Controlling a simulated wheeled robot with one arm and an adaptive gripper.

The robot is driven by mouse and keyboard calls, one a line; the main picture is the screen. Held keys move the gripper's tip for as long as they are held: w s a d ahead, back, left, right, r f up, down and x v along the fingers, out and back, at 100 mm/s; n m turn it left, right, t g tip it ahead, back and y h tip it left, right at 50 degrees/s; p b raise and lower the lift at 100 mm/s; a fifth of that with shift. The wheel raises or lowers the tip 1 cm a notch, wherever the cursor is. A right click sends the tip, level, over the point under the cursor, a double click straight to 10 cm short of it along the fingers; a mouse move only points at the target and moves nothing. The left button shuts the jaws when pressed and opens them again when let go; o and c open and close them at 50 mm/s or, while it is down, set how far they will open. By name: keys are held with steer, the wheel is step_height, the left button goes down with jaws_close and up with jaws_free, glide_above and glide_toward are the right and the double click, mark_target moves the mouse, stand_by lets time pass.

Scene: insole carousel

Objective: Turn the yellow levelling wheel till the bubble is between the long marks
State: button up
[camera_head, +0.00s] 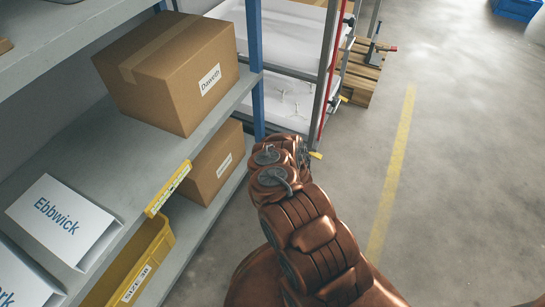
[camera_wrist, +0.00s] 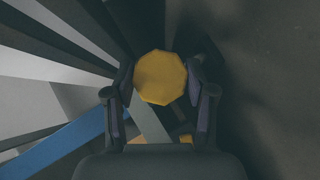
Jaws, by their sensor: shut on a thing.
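The yellow levelling wheel (camera_wrist: 160,78) shows in the wrist view as a many-sided yellow disc. It sits between the two fingers of my gripper (camera_wrist: 161,88), which are shut on it from both sides. In the head view my copper-coloured arm reaches toward the corner of the metal rack (camera_head: 328,75) and hides most of my gripper and the wheel. A small yellow piece (camera_head: 315,155) shows just past the arm's end; I cannot tell if it is the wheel. The bubble and the long marks are not visible in either view.
Grey shelves with cardboard boxes (camera_head: 170,70), white Ebbwick boxes (camera_head: 62,220) and a yellow bin (camera_head: 135,262) stand close on the left. A blue post (camera_head: 255,60) stands beside the rack. The floor right of the yellow line (camera_head: 393,165) is clear.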

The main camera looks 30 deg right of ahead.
steer(key=shift+a+f+n+t+b, duration=0.1)
steer(key=shift+n+t+b, duration=0.35)
steer(key=shift+b, duration=0.2)
steer(key=o, duration=1.1)
steer(key=shift+o, duration=0.2)
steer(key=shift+h, duration=0.3)
steer(key=v, duration=1.2)
